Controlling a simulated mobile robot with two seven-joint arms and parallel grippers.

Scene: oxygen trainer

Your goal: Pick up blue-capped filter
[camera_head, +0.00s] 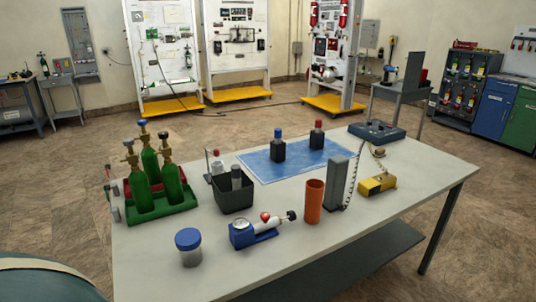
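A small black block-shaped item with a blue cap (278,150) stands upright on a blue mat (300,168) at the back of the table. It looks like the blue-capped filter. A similar black item with a red cap (317,138) stands to its right, apart from it. A clear jar with a blue lid (188,247) stands at the table's front left. Neither of my grippers is in view.
On the table (290,262) are a green cylinder rack (163,205), a black open box (233,197), a blue gauge device (255,234), an orange tube (314,202), a grey upright block (336,184) and a yellow device (377,185). The front right is clear.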

